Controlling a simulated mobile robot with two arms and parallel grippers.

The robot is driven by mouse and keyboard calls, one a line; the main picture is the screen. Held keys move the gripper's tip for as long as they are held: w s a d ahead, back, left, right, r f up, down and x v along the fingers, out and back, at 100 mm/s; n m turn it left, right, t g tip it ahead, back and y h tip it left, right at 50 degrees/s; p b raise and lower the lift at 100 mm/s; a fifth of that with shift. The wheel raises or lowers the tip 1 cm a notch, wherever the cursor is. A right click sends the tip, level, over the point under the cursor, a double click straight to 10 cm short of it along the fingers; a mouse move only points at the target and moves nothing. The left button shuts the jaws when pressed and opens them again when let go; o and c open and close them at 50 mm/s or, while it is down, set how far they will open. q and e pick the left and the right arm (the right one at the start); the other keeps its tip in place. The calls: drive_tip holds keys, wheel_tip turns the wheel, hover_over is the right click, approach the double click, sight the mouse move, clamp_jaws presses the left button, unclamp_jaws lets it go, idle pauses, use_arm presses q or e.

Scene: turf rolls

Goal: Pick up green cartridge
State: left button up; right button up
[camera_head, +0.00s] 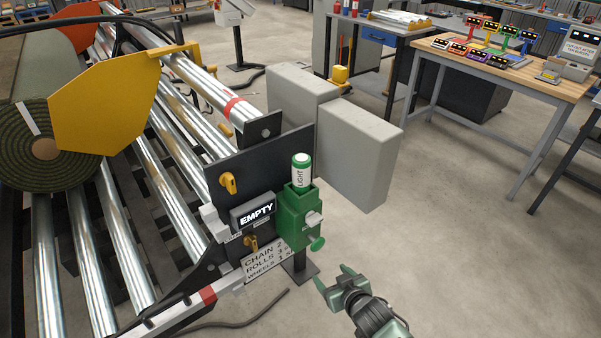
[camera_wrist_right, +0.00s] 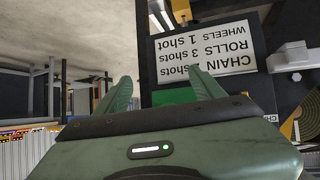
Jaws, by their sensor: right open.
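The green cartridge (camera_head: 301,172) has a green cap and a white label reading LIGHT. It stands upright in the top of a green holder (camera_head: 292,212) on the front of the roller machine; its lower end is hidden inside. My right gripper (camera_head: 333,278) is open and empty, below and to the right of the holder, apart from the cartridge. In the right wrist view its two green fingers (camera_wrist_right: 162,86) stand apart, with a sign (camera_wrist_right: 205,50) beyond them. The cartridge cannot be made out there. My left gripper is not in view.
A dark panel with an EMPTY display (camera_head: 257,214) and yellow knobs sits left of the holder. Grey boxes (camera_head: 358,155) stand behind it. A turf roll (camera_head: 75,135) lies on metal rollers at left. A wooden table (camera_head: 510,75) with coloured devices stands at right.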

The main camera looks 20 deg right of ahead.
drive_tip(key=w+a+r+t+y+p, duration=0.1)
drive_tip(key=w+r+t, duration=0.15)
drive_tip(key=r, duration=0.65)
drive_tip(key=w+r+t, duration=0.1)
drive_tip(key=w+r, duration=0.3)
drive_tip(key=r, duration=0.5)
drive_tip(key=t+y, duration=0.2)
drive_tip(key=t, duration=0.1)
approach(306, 167)
drive_tip(key=shift+n+g, duration=0.25)
drive_tip(key=shift+n, duration=0.15)
drive_tip(key=x, duration=0.4)
drive_tip(key=shift+w+a+f+p, duration=0.2)
drive_tip(key=shift+w+a+p, duration=0.05)
drive_tip(key=shift+a+p, duration=0.1)
drive_tip(key=x, duration=0.2)
drive_tip(key=p+x, duration=0.1)
drive_tip(key=x, duration=0.4)
drive_tip(key=shift+d+r+p, duration=0.35)
drive_tip(key=shift+r+p, duration=0.05)
drive_tip(key=shift+w+a+f, duration=0.1)
drive_tip(key=shift+w, duration=0.35)
drive_tip(key=shift+s, duration=0.1)
clamp_jaws()
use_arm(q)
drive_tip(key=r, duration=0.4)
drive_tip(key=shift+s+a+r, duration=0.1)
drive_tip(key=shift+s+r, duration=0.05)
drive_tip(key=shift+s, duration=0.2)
